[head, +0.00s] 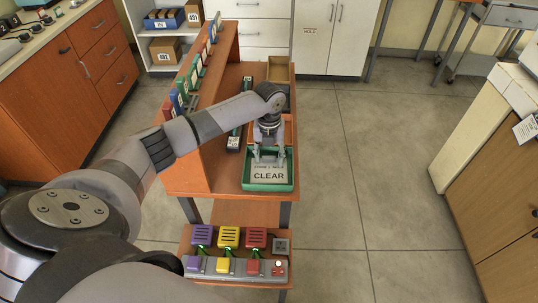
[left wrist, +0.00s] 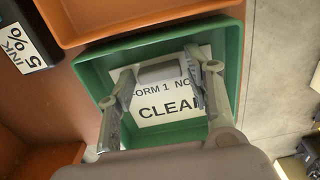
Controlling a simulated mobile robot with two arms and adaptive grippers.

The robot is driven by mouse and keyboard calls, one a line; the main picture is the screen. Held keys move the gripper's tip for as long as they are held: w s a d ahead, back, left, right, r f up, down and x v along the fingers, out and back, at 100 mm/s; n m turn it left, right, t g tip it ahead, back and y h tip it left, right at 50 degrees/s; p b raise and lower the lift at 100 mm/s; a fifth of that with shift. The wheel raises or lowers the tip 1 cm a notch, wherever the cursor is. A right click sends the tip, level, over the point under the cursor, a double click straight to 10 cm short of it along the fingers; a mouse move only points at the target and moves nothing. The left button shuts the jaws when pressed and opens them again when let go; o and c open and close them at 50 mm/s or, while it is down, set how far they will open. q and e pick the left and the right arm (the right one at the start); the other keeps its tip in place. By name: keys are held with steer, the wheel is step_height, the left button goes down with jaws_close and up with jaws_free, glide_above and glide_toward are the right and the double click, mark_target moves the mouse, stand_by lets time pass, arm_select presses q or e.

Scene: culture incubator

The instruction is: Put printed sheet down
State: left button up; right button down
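The printed sheet (head: 268,175) is white with black text that includes "CLEAR". It lies in the green tray (head: 267,187) at the front right of the wooden table. The left wrist view also shows the sheet (left wrist: 160,109) inside the green tray (left wrist: 90,68), with its text partly hidden by my fingers. My left gripper (head: 268,159) points down over the tray, above the sheet's far part. Whether the fingertips touch the sheet cannot be told. My right gripper is not in view.
An orange tray (left wrist: 140,12) adjoins the green tray. A dark labelled ink box (left wrist: 22,45) lies to its left. Coloured binders (head: 190,82) line the table's left side. A button panel (head: 236,268) stands in front. The floor (head: 380,170) to the right is clear.

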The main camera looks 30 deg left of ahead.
mark_target(269, 157)
arm_select(q)
steer(key=shift+o, duration=0.6)
steer(key=shift+r, duration=0.5)
step_height(269, 157, up, 11)
steer(key=shift+r+b, duration=0.15)
steer(key=shift+b, duration=0.2)
